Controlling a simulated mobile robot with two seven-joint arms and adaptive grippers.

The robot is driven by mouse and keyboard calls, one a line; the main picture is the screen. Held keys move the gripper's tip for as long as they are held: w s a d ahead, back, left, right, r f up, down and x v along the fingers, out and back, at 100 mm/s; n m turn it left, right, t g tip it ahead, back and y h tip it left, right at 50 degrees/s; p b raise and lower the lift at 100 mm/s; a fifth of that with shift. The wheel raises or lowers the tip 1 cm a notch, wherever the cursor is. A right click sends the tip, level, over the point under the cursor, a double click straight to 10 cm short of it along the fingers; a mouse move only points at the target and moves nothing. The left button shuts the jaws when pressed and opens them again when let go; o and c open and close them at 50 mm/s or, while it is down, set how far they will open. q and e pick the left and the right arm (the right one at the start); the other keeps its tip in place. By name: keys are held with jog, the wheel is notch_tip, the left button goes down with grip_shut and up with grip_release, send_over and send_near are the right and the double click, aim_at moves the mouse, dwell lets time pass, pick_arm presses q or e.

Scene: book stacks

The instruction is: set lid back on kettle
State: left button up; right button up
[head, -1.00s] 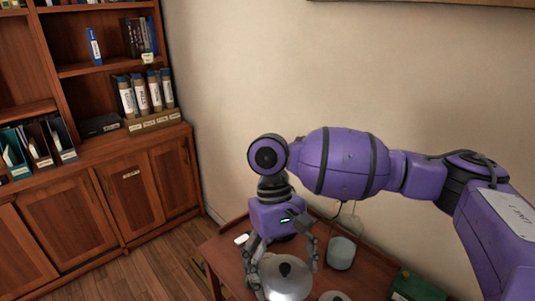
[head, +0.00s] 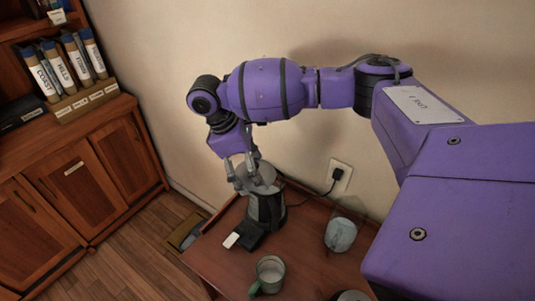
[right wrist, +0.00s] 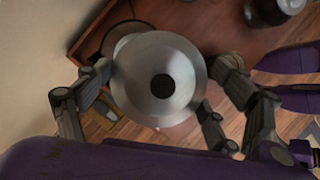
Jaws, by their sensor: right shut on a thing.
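The silver round lid (right wrist: 140,82) with its black knob fills the middle of the right wrist view. My right gripper (right wrist: 158,92) is shut on it, with fingers at its sides. In the head view the right gripper (head: 246,178) points down over the kettle (head: 266,209), a grey metal body with dark parts, standing at the table's back left. The lid (head: 269,177) is at the kettle's top; I cannot tell whether it rests on the rim or hovers just above. The fingers partly hide the lid and rim. My left gripper is out of view.
A black item with a white piece (head: 232,240) lies in front of the kettle. A green-handled mug (head: 270,272) stands at the table's front, a pale glass container (head: 341,234) to the right. A plugged-in cord hangs from the wall outlet (head: 339,174).

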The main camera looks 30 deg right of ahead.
aim_at(262, 162)
jog(key=d+n, duration=0.1)
jog(key=w+d+n+t, duration=0.1)
jog(key=d, duration=0.1)
jog(key=d+n, duration=0.1)
jog(key=shift+w+d+r+n+p, duration=0.15)
jog(key=shift+w+r+n+p, duration=0.15)
jog(key=shift+r+p, duration=0.1)
jog(key=shift+w+d+f+h, duration=0.1)
jog(key=shift+d+f+h, duration=0.1)
jog(key=shift+h, duration=0.1)
jog(key=shift+f+n, duration=0.15)
jog(key=shift+n, duration=0.15)
jog(key=shift+f+b, duration=0.3)
jog(key=shift+f, duration=0.2)
jog(key=shift+f+b, duration=0.65)
jog(key=shift+f, duration=1.15)
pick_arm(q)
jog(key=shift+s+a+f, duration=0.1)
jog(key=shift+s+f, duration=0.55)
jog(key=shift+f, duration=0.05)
pick_arm(e)
jog(key=shift+w, duration=0.1)
jog(key=shift+t, duration=0.3)
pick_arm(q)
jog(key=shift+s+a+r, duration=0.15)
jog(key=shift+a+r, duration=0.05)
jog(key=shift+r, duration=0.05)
